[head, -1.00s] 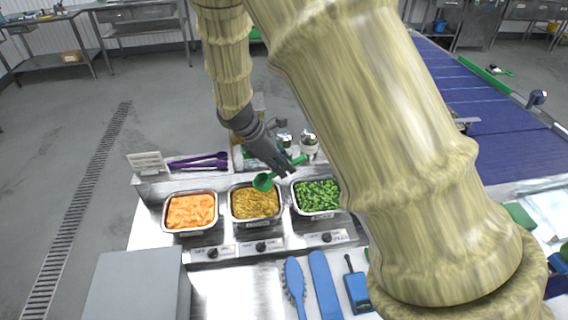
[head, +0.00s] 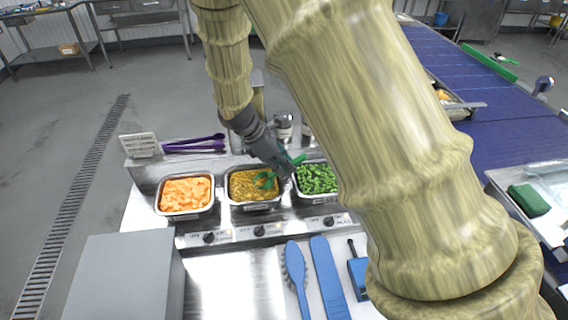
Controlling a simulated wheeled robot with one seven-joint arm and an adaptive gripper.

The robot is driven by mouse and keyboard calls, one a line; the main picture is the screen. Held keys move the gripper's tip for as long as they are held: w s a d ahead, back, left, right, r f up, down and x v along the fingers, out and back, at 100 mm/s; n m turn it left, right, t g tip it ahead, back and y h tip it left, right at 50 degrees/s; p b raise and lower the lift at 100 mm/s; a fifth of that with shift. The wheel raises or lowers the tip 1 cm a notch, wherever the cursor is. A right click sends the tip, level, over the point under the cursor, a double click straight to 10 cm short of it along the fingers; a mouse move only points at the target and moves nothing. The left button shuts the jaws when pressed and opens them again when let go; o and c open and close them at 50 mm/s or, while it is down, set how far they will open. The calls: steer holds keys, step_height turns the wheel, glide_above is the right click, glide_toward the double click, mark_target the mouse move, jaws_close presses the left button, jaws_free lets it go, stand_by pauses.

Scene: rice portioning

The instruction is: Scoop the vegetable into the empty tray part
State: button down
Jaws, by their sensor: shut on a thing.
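My gripper (head: 284,170) is shut on a green scoop (head: 268,180). The scoop's head is over or in the middle steel bin, which holds yellow-brown food (head: 248,186); I cannot tell if it touches the food. Green peas (head: 317,178) fill the bin to the right, just beside my gripper. Orange food (head: 186,195) fills the left bin. A tray (head: 462,110) with some orange food stands on the blue conveyor at the right, mostly hidden by my arm, so its compartments are not clear.
Purple utensils (head: 194,144) and a small sign (head: 140,144) are behind the bins. A blue brush (head: 296,276) and other blue tools lie in front. A grey box (head: 125,277) stands at front left. A green cloth-like item (head: 528,200) lies at right. My arm blocks much of the view.

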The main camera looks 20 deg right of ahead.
mark_target(267, 176)
steer(key=shift+f+b, duration=0.5)
steer(key=shift+f, duration=0.3)
steer(key=shift+a+r+p, duration=0.3)
steer(key=shift+a+p, duration=0.05)
steer(key=shift+p, duration=0.1)
steer(key=shift+w+a+f+p, duration=0.1)
steer(key=shift+w+a+p, duration=0.25)
steer(key=shift+a, duration=0.6)
steer(key=shift+w+a+r+p, duration=0.1)
steer(key=shift+w+a+p, duration=0.25)
steer(key=shift+a, duration=0.55)
steer(key=shift+w+a+f+p, duration=0.15)
steer(key=shift+a+p, duration=0.3)
steer(key=shift+a, duration=0.5)
steer(key=shift+r+t+y+p, duration=0.3)
steer(key=shift+r+y+p, duration=0.5)
steer(key=shift+r+p, duration=2.95)
steer(key=shift+r, duration=0.4)
